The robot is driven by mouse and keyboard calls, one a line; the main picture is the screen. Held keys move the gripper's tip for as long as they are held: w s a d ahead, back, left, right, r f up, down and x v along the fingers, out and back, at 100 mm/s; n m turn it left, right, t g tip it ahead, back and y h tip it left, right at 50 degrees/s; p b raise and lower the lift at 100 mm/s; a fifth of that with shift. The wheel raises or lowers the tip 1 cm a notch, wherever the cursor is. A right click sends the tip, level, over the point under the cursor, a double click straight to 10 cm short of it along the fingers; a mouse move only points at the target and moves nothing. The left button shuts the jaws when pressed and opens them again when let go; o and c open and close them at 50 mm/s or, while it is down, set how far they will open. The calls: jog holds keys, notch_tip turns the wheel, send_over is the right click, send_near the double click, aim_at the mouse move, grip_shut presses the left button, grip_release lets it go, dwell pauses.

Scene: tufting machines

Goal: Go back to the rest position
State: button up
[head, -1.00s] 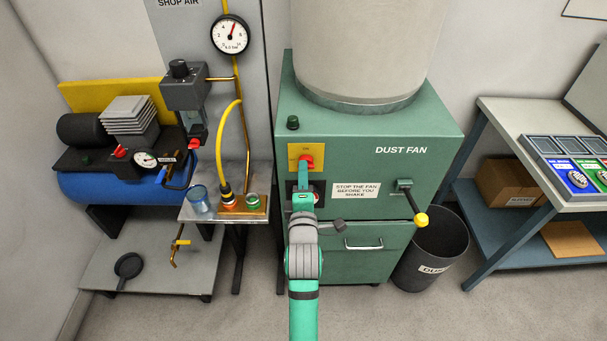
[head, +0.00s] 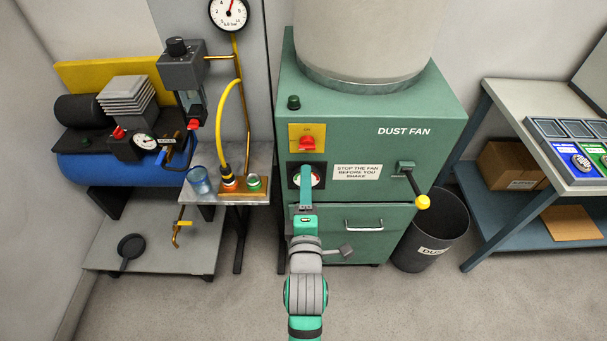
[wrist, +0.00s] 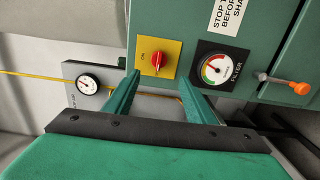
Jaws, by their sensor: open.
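My gripper (head: 306,190) is in front of the green dust fan cabinet (head: 430,155), just below its round filter gauge (head: 316,177). In the wrist view my gripper (wrist: 158,82) is open, with its two fingers apart and nothing between them. The red switch (head: 306,143) on its yellow plate is uncovered in the head view. In the wrist view the red switch (wrist: 157,59) shows beyond the fingers, clear of them.
A drawer handle (head: 363,225) is below. A dark bin (head: 440,228) stands right, the blue compressor (head: 110,170) left. The floor in front is bare.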

jog(key=shift+s+a, duration=0.25)
dwell(0.3)
jog(key=s+f+m+g, duration=0.1)
jog(key=s+f+m, duration=0.55)
jog(key=s, duration=0.55)
jog(key=s+f+m+g, duration=0.1)
jog(key=s+f+m, duration=0.6)
jog(key=s, duration=0.4)
jog(key=s+m, duration=0.4)
jog(key=s, duration=0.8)
jog(key=shift+d+f+m+g, duration=0.3)
jog(key=shift+d+f+m, duration=0.05)
jog(key=shift+f, duration=0.1)
